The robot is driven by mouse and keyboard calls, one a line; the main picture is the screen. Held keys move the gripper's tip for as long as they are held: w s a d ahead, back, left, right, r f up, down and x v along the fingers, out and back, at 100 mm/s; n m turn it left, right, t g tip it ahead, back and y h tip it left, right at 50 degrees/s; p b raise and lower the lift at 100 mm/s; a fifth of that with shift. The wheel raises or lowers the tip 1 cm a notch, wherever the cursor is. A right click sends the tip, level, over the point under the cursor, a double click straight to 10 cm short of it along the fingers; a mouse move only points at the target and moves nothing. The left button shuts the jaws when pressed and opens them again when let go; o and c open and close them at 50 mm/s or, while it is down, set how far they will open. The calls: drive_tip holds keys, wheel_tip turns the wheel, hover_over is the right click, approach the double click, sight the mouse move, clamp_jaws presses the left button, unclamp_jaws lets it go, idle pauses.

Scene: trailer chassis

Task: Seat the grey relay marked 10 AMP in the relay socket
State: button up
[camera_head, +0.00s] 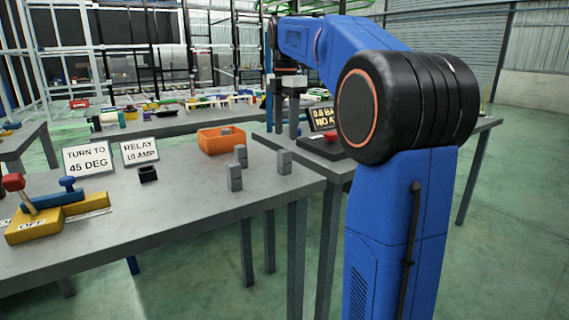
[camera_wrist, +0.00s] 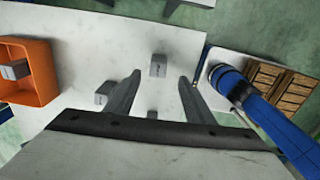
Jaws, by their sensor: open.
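Several small grey relay blocks stand on the near table: a rear left block (camera_head: 241,155), a front left block (camera_head: 234,177) and a right block (camera_head: 284,161). Their markings are too small to read, so I cannot tell which is 10 AMP. The black relay socket (camera_head: 148,173) sits in front of the sign "RELAY 10 AMP" (camera_head: 140,152) and looks empty. My gripper (camera_wrist: 160,79) is open and empty, pointing down above the table. In the wrist view one grey block (camera_wrist: 158,65) shows ahead, between the fingertip lines; another (camera_wrist: 104,92) is left of the fingers.
An orange bin (camera_head: 222,146) holds a grey block (camera_wrist: 15,70). A yellow base with a red-knobbed lever (camera_head: 45,222) and a "TURN TO 45 DEG" sign (camera_head: 89,158) stand at the left. The table's front middle is clear. Another table with a dark device (camera_head: 322,146) lies beyond.

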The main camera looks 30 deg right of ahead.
sight(285, 151)
drive_tip(key=shift+w+f, duration=0.2)
drive_tip(key=shift+f, duration=3.9)
drive_tip(key=shift+c, duration=0.5)
drive_tip(key=c, duration=1)
